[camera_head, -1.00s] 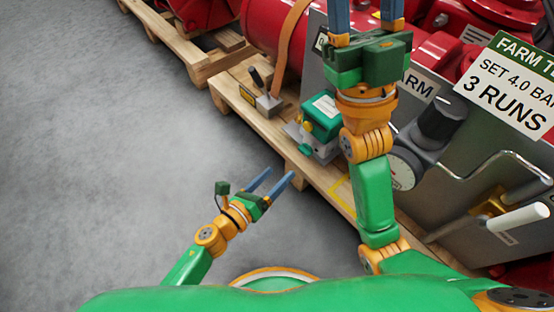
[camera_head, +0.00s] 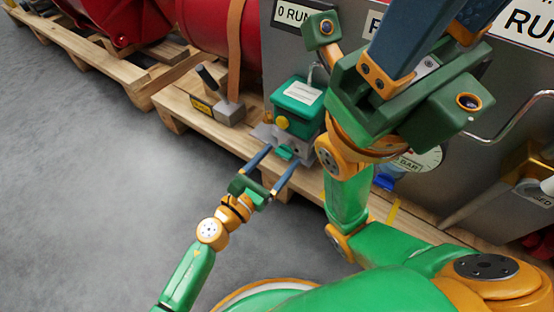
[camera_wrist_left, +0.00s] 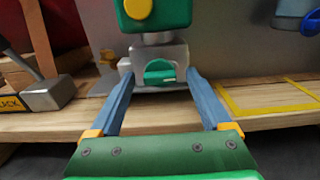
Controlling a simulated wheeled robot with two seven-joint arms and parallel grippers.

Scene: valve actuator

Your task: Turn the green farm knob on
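A green knob (camera_head: 287,153) with a pale mark sits low on the front of a grey valve body (camera_wrist_left: 176,54), under a green actuator box (camera_head: 298,95) with a yellow button. The knob also shows in the left wrist view (camera_wrist_left: 160,71). My left gripper (camera_head: 279,158) is open and empty, its blue fingers pointing at the valve. In the left wrist view its fingertips (camera_wrist_left: 160,76) lie either side of the knob, with gaps; I cannot tell how deep the knob is between them. My right gripper (camera_head: 440,25) is raised in front of the panel, fingers apart, tips cut off.
The valve stands on a wooden pallet (camera_head: 235,138). A black-handled lever (camera_head: 229,110) stands left of it. A grey panel (camera_head: 520,90) with labels and a gauge (camera_head: 425,160) rises behind, partly hidden by my right arm. Grey floor (camera_head: 80,180) is clear at left.

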